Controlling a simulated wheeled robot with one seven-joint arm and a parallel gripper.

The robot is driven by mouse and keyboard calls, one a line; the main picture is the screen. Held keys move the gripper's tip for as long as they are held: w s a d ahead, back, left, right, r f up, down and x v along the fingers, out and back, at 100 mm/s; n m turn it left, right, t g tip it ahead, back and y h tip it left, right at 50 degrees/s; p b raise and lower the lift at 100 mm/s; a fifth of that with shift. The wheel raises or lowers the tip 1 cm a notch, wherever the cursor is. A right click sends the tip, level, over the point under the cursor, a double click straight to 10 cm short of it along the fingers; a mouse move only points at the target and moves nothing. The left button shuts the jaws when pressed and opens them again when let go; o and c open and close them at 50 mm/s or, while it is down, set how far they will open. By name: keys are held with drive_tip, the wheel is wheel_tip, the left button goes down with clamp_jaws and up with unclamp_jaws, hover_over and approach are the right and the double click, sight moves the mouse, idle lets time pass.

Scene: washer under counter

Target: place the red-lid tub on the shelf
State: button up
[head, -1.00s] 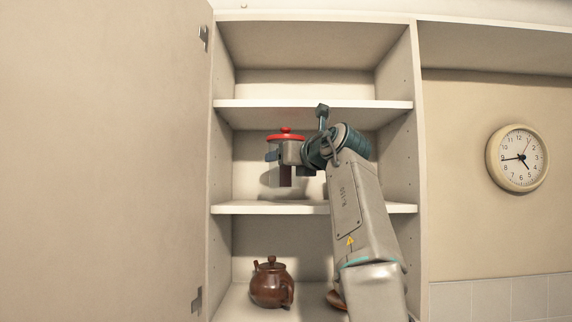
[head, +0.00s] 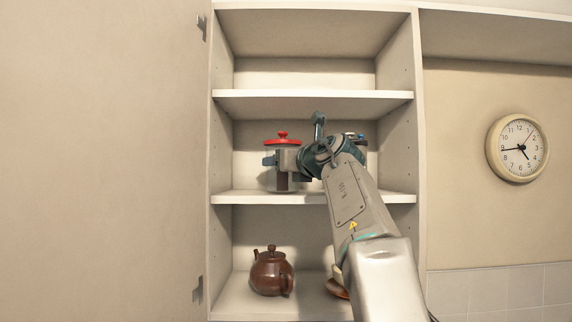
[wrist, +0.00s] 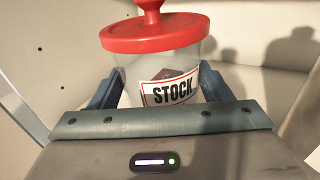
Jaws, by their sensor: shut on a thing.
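The red-lid tub (head: 282,141) is a clear tub with a red knobbed lid and dark contents low inside. It is upright in the middle compartment of the open cupboard, at its left part. In the wrist view the tub (wrist: 165,62) shows a white label reading "STOCK". My gripper (head: 284,160) is shut on the tub's sides, with one finger on each side. The tub's base is at or just above the middle shelf (head: 250,198); I cannot tell whether it touches.
A brown teapot (head: 272,272) stands on the lower shelf, with another brown item (head: 338,289) partly hidden by my arm. A blue-topped item (head: 358,136) stands behind my arm. The upper shelf (head: 300,80) is empty. The open door (head: 100,160) is at left.

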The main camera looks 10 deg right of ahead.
idle(0.4)
drive_tip(key=o, duration=1.4)
drive_tip(key=shift+f, duration=0.2)
drive_tip(key=shift+o, duration=0.2)
drive_tip(key=shift+r, duration=0.2)
drive_tip(key=shift+s+d+f, duration=0.1)
drive_tip(key=shift+s+f, duration=0.05)
drive_tip(key=shift+s, duration=0.2)
drive_tip(key=b+v, duration=0.4)
drive_tip(key=v, duration=0.7)
drive_tip(key=shift+s, duration=0.15)
